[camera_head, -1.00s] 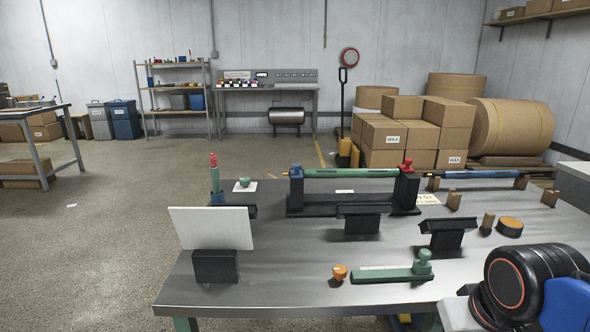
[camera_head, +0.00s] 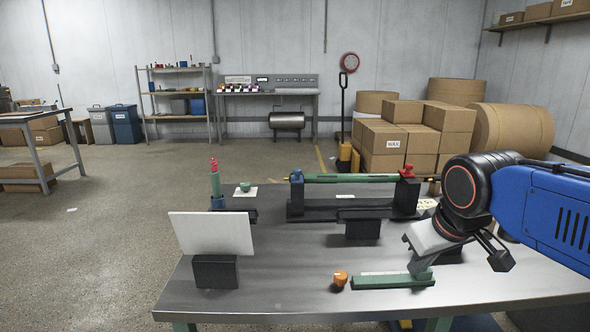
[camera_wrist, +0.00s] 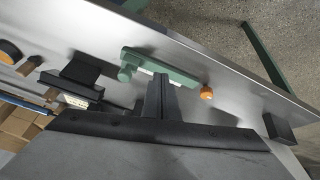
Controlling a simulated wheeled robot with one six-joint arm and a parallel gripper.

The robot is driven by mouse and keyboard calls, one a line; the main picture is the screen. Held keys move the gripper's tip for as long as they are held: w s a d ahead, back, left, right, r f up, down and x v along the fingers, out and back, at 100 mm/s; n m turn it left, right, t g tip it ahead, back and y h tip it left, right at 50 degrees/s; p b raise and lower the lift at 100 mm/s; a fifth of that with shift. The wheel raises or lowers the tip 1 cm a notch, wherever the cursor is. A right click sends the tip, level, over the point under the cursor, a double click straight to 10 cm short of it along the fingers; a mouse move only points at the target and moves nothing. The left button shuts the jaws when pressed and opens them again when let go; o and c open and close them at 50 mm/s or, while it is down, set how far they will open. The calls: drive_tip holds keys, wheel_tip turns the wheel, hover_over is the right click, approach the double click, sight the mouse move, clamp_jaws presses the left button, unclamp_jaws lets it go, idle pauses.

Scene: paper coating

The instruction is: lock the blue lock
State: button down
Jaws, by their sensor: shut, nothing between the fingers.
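The blue lock (camera_head: 297,175) is a small blue piece on top of the left black post of the roller stand (camera_head: 330,213), at the left end of a green roller (camera_head: 350,178). Whether it is locked is too small to tell. A red lock (camera_head: 407,171) tops the right post. My gripper (camera_head: 418,268) is low over the front right of the table, in front of and right of the stand, well apart from the blue lock. In the wrist view my gripper (camera_wrist: 160,84) is shut and empty beside a green bar with a knob (camera_wrist: 155,66). The blue lock is not visible there.
An orange knob (camera_head: 340,278) lies left of the green bar (camera_head: 385,281). A white panel (camera_head: 212,234) stands at the table's left, and a black block (camera_head: 362,228) in the middle. The front left of the metal table (camera_head: 290,285) is mostly clear.

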drive_tip(key=w+a+r+n, duration=0.2)
drive_tip(key=w+a+r, duration=0.3)
drive_tip(key=w+a, duration=0.3)
drive_tip(key=w+a+r+n+t, duration=0.1)
drive_tip(key=w+a+r+n, duration=0.2)
drive_tip(key=w+a+r, duration=0.2)
drive_tip(key=w+a+r+n+y, duration=0.1)
drive_tip(key=w+a+r+n, duration=0.2)
drive_tip(key=w+a, duration=0.9)
wheel_tip(320, 180, up, 3)
drive_tip(key=shift+w+r+t, duration=0.1)
drive_tip(key=shift+w+t, duration=0.2)
drive_tip(key=shift+w, duration=0.25)
approach(297, 174)
drive_tip(key=a+f, duration=0.3)
drive_tip(key=f, duration=0.1)
drive_tip(key=w, duration=0.1)
drive_tip(key=w+d+f, duration=0.1)
drive_tip(key=w, duration=0.1)
drive_tip(key=shift+d, duration=0.2)
